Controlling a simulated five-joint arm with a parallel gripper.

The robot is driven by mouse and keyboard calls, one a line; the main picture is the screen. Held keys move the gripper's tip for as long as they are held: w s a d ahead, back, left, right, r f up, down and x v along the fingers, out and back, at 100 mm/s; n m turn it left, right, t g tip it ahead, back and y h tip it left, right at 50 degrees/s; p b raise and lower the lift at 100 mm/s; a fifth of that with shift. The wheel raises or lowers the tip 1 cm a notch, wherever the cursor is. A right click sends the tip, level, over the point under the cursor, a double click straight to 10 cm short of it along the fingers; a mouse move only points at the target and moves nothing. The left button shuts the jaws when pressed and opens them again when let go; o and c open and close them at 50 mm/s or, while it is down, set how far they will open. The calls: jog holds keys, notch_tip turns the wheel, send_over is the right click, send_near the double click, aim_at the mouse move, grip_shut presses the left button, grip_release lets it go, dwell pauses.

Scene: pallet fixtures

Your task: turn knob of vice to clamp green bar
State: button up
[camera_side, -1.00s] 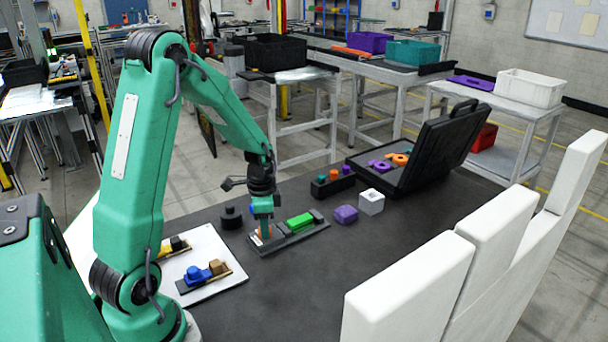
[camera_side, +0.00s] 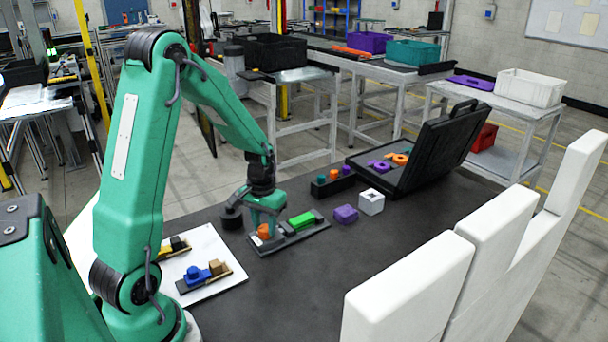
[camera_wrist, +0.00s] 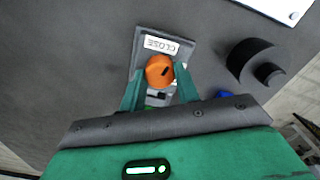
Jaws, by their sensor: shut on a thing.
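The vice (camera_side: 318,228) is a dark grey fixture lying on the black table in the side view. The green bar (camera_side: 301,220) lies in it, right of my gripper. The orange knob (camera_side: 263,232) is at the vice's left end. My gripper (camera_side: 265,226) points down at the knob. In the wrist view the knob (camera_wrist: 159,71) sits between my two green fingers (camera_wrist: 160,82), with a dark slot mark on its top. The fingers are shut on it. A "CLOSE" label (camera_wrist: 162,45) is on the plate beside the knob. The bar is mostly hidden in the wrist view.
A black round part (camera_side: 232,218) stands left of my gripper. A purple block (camera_side: 345,214) and a white-grey cube (camera_side: 371,202) stand to the right. A black holder (camera_side: 332,188) and an open black case (camera_side: 390,184) are behind. A white board (camera_side: 214,243) lies at left.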

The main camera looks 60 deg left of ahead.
aim_at(265, 228)
jog(key=shift+n, duration=1.6)
jog(key=shift+r, duration=0.1)
jog(key=o, duration=1)
jog(key=shift+c, duration=0.2)
jog(key=shift+r, duration=3.85)
jog(key=shift+d+r, duration=0.1)
